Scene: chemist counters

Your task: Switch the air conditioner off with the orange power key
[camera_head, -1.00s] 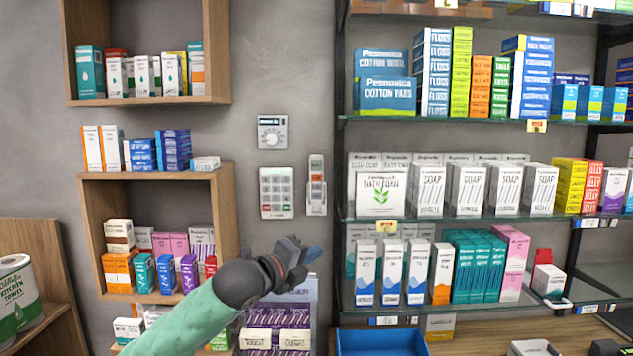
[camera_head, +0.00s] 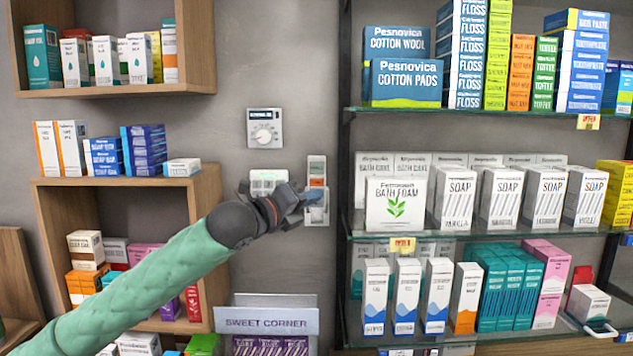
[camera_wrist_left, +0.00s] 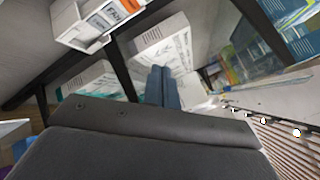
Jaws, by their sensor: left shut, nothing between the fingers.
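A slim white handset (camera_head: 317,168) sits in a holder on the grey wall, with an orange key (camera_head: 316,182) on its front. My left gripper (camera_head: 314,196) is shut and empty, its blue fingertips overlapping the handset just below the orange key; I cannot tell whether they touch it. The gripper hides part of the handset's lower half. No air conditioner unit is visible. My right gripper is not in view.
A white keypad panel (camera_head: 268,180) is mostly hidden behind my left gripper, and a dial thermostat (camera_head: 264,128) is above it. A glass shelf unit (camera_head: 347,230) stands close on the right, wooden wall boxes (camera_head: 200,215) on the left. Bare wall lies below the handset.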

